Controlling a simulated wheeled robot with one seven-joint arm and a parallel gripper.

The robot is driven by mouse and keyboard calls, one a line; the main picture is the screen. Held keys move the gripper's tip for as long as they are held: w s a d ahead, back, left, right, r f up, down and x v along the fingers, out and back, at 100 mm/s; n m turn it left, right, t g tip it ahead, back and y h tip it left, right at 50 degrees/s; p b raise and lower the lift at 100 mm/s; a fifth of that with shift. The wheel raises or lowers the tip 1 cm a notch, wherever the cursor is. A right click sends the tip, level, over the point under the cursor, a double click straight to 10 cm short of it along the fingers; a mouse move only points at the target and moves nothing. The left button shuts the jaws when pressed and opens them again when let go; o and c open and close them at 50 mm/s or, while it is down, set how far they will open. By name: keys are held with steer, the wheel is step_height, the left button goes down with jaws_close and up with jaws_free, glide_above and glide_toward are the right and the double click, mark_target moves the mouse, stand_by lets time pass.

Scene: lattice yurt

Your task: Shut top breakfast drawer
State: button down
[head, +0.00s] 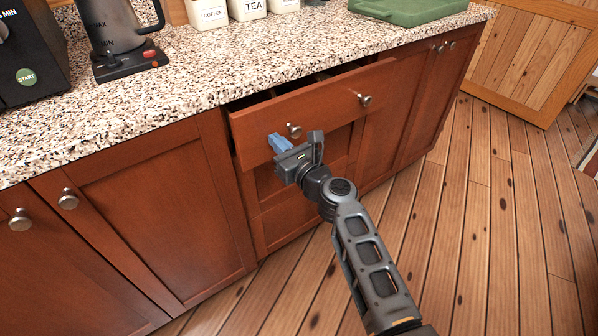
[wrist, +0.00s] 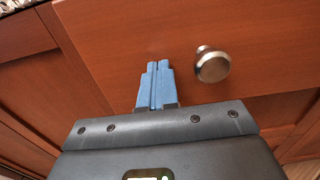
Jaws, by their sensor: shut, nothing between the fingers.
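The top drawer (head: 330,103) is reddish-brown wood with two round metal knobs, and it stands partly open below the counter. A dark gap shows above its front. My gripper (head: 277,142) is at the left part of the drawer front, just left of and below the left knob (head: 294,130). In the wrist view, the blue fingertips (wrist: 158,72) are shut together and empty, pointing at the drawer front (wrist: 130,35) beside the knob (wrist: 212,65). I cannot tell whether the fingertips touch the wood.
A speckled stone counter (head: 200,75) runs above the drawers. It holds a kettle (head: 122,35), white canisters (head: 247,8) and a green case (head: 402,8). Closed cabinet doors (head: 150,205) lie to the left. Plank floor (head: 480,220) is clear to the right.

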steer(key=b+x, duration=0.3)
steer(key=x, duration=0.4)
steer(key=shift+f, duration=0.15)
steer(key=shift+w+a+b, duration=0.2)
steer(key=shift+b, duration=0.2)
steer(key=shift+r, duration=0.4)
